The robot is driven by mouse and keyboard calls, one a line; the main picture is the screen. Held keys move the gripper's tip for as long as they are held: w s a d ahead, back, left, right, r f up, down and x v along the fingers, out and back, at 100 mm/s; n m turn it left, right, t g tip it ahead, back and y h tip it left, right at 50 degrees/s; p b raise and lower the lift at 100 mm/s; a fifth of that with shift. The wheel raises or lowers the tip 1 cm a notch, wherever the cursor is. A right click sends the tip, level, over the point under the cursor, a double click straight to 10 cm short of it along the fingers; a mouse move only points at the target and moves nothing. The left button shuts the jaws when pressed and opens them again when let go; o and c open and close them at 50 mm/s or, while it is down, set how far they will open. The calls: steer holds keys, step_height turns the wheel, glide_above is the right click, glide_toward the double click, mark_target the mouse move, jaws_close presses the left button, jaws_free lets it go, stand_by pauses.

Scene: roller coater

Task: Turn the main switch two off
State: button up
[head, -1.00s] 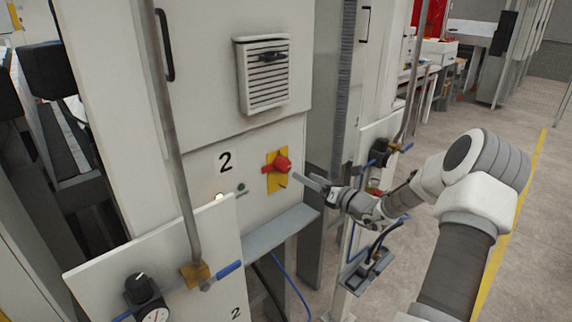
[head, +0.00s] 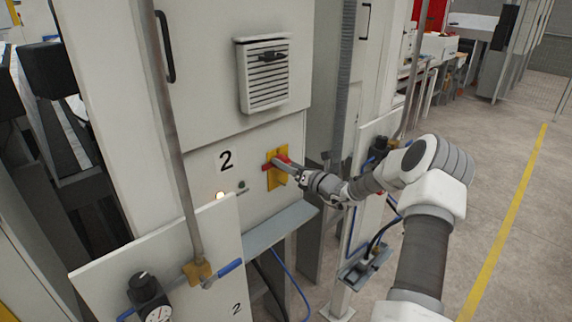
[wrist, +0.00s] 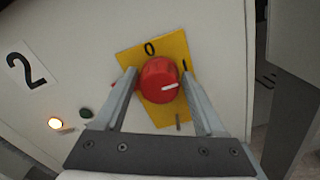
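Main switch two is a red knob (wrist: 160,82) on a yellow plate (wrist: 140,57), beside the "2" label (wrist: 26,64). In the head view the red switch (head: 277,160) is partly hidden by my gripper. The plate shows a "0" at the top and an "I" at upper right. The knob's white mark points right, closer to the "I" than to the "0". My gripper (wrist: 158,74) is open, one finger on each side of the knob; I cannot tell whether they touch it. The gripper (head: 286,167) is at the panel in the head view.
An orange lamp (wrist: 55,123) is lit beside a dark green button (wrist: 87,113). A grey ledge (head: 280,228) juts out below the switch. A vertical pipe (head: 172,130) and a front panel with a gauge (head: 158,314) stand at left. Floor at right is clear.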

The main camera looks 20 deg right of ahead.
jaws_close()
